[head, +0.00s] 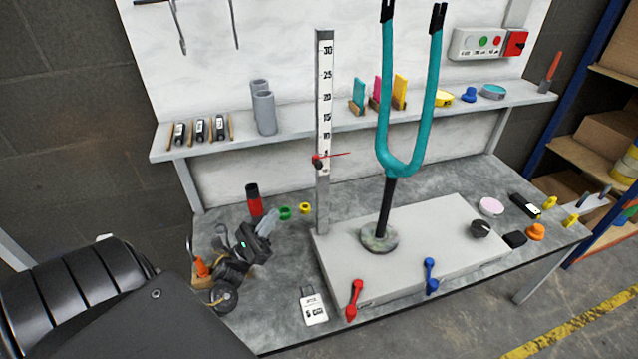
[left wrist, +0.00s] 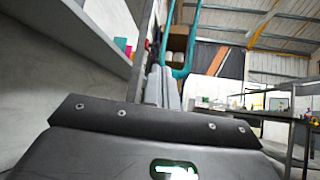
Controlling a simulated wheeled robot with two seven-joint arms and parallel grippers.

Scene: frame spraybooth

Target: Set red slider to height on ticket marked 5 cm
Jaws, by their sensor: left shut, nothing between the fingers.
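The red slider (head: 317,161) sits low on the upright scale post (head: 324,210), with a thin red pointer reaching right. The pointer lies close to the 5 mark; its exact reading is too small to tell. The white ticket (head: 313,311) lies on the bench front, its print apparently reading 5 cm. My left gripper (head: 268,219) is left of the post and below the slider, apart from both. My right gripper is not in view.
A teal fork frame (head: 428,85) stands on the grey base plate (head: 440,235) right of the post. A red lever (head: 354,299) and a blue lever (head: 430,276) are at its front. A red-and-black can (head: 254,201) stands behind my left gripper. A shelf (head: 290,132) runs behind.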

